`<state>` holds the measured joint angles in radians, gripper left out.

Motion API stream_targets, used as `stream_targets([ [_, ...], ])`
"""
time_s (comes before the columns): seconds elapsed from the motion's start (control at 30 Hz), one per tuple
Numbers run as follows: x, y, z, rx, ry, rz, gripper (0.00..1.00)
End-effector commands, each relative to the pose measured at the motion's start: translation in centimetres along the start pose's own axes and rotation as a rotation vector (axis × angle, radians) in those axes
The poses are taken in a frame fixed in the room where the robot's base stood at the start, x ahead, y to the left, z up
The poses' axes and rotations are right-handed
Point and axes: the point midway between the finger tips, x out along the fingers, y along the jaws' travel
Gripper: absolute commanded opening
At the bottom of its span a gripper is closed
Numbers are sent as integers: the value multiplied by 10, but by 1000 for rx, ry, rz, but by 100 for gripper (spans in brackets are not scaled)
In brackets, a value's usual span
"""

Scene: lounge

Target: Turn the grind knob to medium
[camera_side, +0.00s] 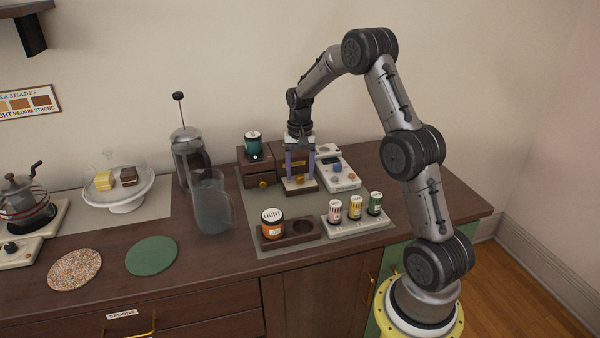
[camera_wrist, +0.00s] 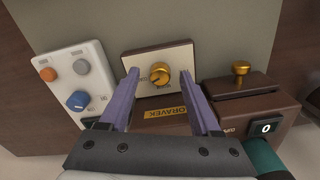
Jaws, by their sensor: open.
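A round brass knob (camera_wrist: 160,73) sits on a cream plate (camera_wrist: 178,54) with small lettering that I cannot read. The plate is at the front of a brown box (camera_wrist: 164,114) with a gold label. In the side view, the brass knob (camera_side: 299,179) shows small, low on the plate. My gripper (camera_wrist: 160,80) is open, with one purple finger on each side of the knob and visible gaps to it. In the side view, my gripper (camera_side: 300,170) reaches down over the box. I cannot tell which setting the knob points to.
A white panel (camera_side: 339,174) with orange and blue knobs stands close on the right. A brown drawer box (camera_side: 256,168) carrying a teal can (camera_side: 253,144) is close on the left. A LIGHT jar (camera_side: 272,223), several small canisters (camera_side: 355,207) and a glass jug (camera_side: 212,205) stand nearer the front.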

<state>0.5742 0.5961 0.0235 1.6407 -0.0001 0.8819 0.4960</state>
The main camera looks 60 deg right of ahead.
Motion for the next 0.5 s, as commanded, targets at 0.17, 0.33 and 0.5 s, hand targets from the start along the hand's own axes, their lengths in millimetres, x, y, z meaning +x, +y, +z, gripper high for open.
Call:
stream_targets([
  [0.17,4,0,0,0,0,0,64],
  [0.33,4,0,0,0,0,0,64],
  [0.5,4,0,0,0,0,0,34],
])
